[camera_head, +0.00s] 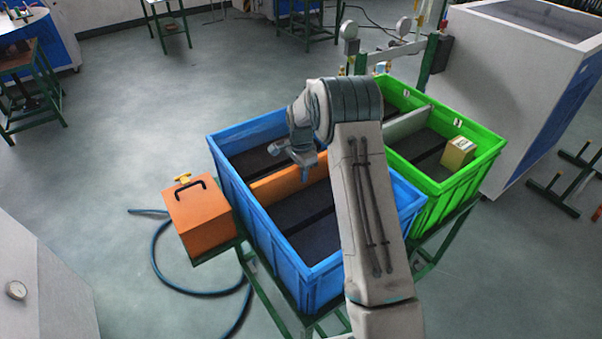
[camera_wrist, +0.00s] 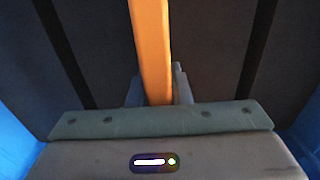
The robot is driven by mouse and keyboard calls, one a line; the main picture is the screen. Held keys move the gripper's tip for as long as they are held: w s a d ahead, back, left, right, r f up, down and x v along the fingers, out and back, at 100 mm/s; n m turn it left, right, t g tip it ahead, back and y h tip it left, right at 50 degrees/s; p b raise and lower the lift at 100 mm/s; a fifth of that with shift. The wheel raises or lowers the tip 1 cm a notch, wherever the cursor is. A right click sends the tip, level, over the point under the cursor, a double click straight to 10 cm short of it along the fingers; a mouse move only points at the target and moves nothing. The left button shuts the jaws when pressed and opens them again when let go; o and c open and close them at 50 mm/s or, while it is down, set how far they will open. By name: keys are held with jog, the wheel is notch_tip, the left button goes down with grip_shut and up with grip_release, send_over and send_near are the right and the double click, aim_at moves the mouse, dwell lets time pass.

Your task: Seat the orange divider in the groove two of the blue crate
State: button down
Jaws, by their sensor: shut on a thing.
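The orange divider (camera_head: 283,183) stands across the inside of the blue crate (camera_head: 237,191) in the head view, between its long walls. Part of it is hidden behind my arm. My gripper (camera_head: 304,172) is over the crate and shut on the divider's upper edge. In the wrist view the divider (camera_wrist: 151,45) runs up from between the fingers of my gripper (camera_wrist: 160,92), with dark crate floor on both sides. I cannot tell from these views which groove its ends are in or whether it touches the floor.
A green crate (camera_head: 435,188) with a grey divider (camera_head: 407,124) and a yellow box (camera_head: 458,153) stands to the right. An orange box (camera_head: 199,216) with a black handle and a blue hose (camera_head: 160,262) are at the left. My arm covers part of the blue crate.

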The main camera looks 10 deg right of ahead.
jog(key=c, duration=1.3)
grip_release()
notch_tip(320, 180, up, 12)
jog(key=shift+f+b, duration=0.2)
jog(key=shift+b, duration=0.8)
jog(key=s+r+n+t, duration=0.1)
jog(key=s+r+n, duration=0.2)
jog(key=s+r, duration=0.4)
jog(key=s+r+n+t, duration=0.1)
jog(key=s+r+n, duration=0.3)
jog(key=s, duration=0.5)
jog(key=shift+s+f+n+t, duration=0.2)
jog(key=shift+s+n, duration=0.9)
jog(key=shift+s, duration=2.4)
jog(key=shift+s+f+n+t, duration=0.1)
jog(key=shift+s+n+t, duration=0.65)
jog(key=shift+s, duration=2.8)
jog(key=shift+s+f+n+g, duration=0.15)
jog(key=shift+s+n, duration=1.3)
jog(key=shift+s, duration=2.05)
